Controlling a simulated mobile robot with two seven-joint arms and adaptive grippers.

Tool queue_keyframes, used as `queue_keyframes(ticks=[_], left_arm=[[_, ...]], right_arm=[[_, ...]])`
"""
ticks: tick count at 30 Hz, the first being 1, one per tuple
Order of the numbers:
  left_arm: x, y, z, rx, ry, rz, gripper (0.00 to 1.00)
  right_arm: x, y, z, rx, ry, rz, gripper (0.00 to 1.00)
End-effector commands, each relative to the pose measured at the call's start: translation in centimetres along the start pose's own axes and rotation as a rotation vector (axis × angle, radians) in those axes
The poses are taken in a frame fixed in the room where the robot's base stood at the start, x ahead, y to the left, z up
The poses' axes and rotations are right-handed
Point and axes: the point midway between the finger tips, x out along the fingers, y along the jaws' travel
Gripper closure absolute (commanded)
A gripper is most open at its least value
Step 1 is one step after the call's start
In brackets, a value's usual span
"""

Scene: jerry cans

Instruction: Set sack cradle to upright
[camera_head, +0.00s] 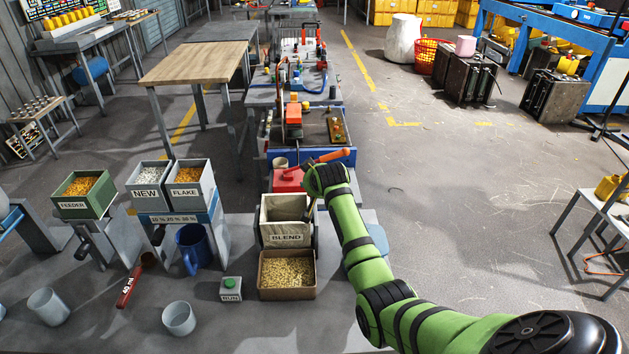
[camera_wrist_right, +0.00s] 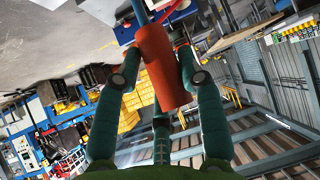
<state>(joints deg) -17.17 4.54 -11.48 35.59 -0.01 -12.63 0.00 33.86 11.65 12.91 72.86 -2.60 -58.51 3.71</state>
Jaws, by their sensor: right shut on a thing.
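The cradle marked BLEND (camera_head: 286,240) holds a pale sack (camera_head: 284,207) and stands behind a box of yellow pellets (camera_head: 287,272). Its label faces me, and I cannot tell whether it leans. My right gripper (camera_head: 318,174) is just right of and above the cradle, in front of a red container. It is shut on an orange handle (camera_head: 334,156), which also shows between the fingers in the right wrist view (camera_wrist_right: 161,68). A dark bar (camera_head: 309,209) runs down from near the gripper along the cradle's right side. My left gripper is not in view.
Bins marked FEEDER (camera_head: 84,194), NEW (camera_head: 148,187) and FLAKE (camera_head: 191,186) stand to the left. A blue jug (camera_head: 194,248), a red-handled scoop (camera_head: 128,288), grey cups and a RUN button box (camera_head: 231,289) are on the bench.

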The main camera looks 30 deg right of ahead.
Motion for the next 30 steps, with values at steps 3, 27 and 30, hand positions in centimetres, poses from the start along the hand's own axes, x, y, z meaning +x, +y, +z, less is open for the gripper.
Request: queue_keyframes(ticks=[3, 27, 30], left_arm=[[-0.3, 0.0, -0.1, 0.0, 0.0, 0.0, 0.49], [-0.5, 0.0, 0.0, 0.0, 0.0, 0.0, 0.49], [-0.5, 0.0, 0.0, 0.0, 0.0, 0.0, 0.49]], right_arm=[[0.6, 0.1, -0.9, 0.017, -0.052, -0.013, 1.0], [2.1, 0.4, -2.0, 0.035, -0.164, -0.032, 1.0], [2.1, 0.4, -2.1, 0.035, -0.163, -0.032, 1.0]])
